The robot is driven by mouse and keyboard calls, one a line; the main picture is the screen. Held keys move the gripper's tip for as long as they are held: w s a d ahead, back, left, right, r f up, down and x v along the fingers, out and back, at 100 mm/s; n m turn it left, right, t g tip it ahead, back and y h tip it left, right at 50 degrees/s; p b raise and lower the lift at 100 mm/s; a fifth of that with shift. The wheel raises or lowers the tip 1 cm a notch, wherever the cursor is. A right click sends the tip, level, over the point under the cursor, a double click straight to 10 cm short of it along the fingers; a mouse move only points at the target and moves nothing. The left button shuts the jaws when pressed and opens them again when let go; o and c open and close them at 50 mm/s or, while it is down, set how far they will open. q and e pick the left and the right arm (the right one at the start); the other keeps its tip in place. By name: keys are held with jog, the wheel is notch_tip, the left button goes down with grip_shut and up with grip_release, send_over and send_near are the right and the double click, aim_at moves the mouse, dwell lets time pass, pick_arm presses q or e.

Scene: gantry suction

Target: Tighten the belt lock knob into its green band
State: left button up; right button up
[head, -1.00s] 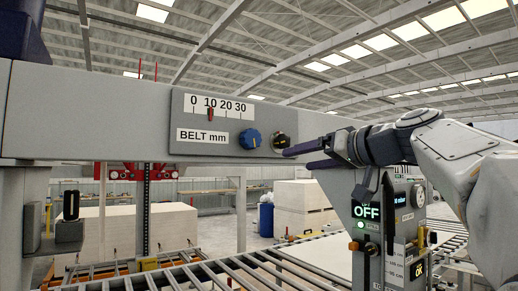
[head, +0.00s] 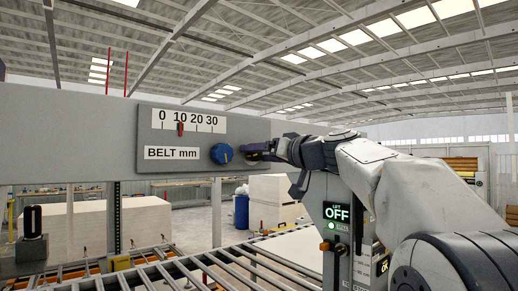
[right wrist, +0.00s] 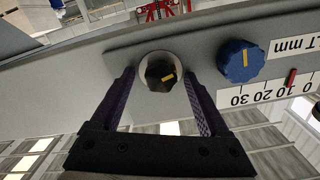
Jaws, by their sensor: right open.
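The black lock knob (right wrist: 160,73) with a yellow mark sits in a pale round ring on the grey beam in the right wrist view. My right gripper (right wrist: 158,75) is open, one finger on each side of the knob; I cannot tell whether they touch it. In the head view my right gripper (head: 256,151) lies against the beam, hiding the black knob. I cannot make out a green band. My left gripper is not in view.
The BELT mm scale (head: 188,119) has its red pointer (head: 180,129) near 10. The grey beam (head: 70,130) spans the left of the head view. Below are a roller conveyor (head: 190,272) and a panel display reading OFF (head: 338,213).

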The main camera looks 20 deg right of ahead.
grip_shut()
jog(key=shift+m, duration=0.3)
jog(key=shift+m+b, duration=0.6)
jog(key=shift+m, duration=2.2)
grip_release()
